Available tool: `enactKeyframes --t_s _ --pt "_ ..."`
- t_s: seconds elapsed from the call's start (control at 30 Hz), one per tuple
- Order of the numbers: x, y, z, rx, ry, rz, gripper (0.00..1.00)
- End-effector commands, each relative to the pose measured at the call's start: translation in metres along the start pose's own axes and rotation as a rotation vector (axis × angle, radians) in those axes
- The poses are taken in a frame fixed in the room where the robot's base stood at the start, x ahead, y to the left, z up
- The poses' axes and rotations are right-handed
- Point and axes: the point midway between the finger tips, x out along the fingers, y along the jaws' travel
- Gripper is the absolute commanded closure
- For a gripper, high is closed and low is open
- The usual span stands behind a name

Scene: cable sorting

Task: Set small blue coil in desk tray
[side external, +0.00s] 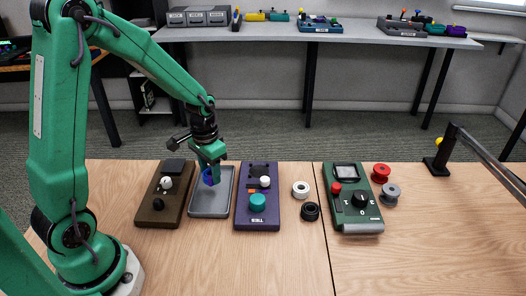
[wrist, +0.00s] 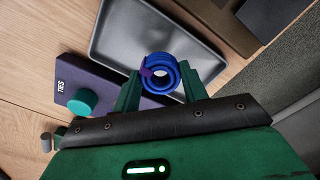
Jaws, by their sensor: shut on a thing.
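The small blue coil (wrist: 158,72) is held between the two green fingers of my gripper (wrist: 160,90) in the wrist view. In the side view the coil (side external: 207,178) shows as a blue patch at the tips of my gripper (side external: 210,172). The grey desk tray (side external: 208,213) lies on the table below the gripper, and its visible floor is empty. The tray (wrist: 120,40) also shows behind the coil in the wrist view. The coil appears to be above the tray; the gap beneath it is hard to judge.
A brown box (side external: 150,211) stands left of the tray and a purple box (side external: 245,221) right of it. A white ring (side external: 300,183), a black ring (side external: 310,205), a green device (side external: 347,212), a red spool (side external: 380,168) and a grey spool (side external: 390,188) lie further right.

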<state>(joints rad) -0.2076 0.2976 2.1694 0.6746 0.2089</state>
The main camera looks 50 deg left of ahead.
Motion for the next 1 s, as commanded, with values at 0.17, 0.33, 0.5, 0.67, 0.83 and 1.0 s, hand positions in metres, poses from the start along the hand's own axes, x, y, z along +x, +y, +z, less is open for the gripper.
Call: enactKeyframes --t_s 0.17,0.33,0.5,0.67,0.83,1.0 --pt "0.004 0.000 0.000 0.000 -0.001 0.000 0.84" --pt "0.021 0.001 0.001 0.000 -0.003 0.001 0.84" --pt "0.036 0.001 0.001 0.000 -0.003 0.001 0.84" --pt "0.040 0.001 0.000 0.000 0.000 0.000 0.84" --pt "0.040 0.001 0.000 0.000 0.000 0.000 0.84" --pt "0.043 0.001 0.000 0.000 -0.001 0.000 0.84"
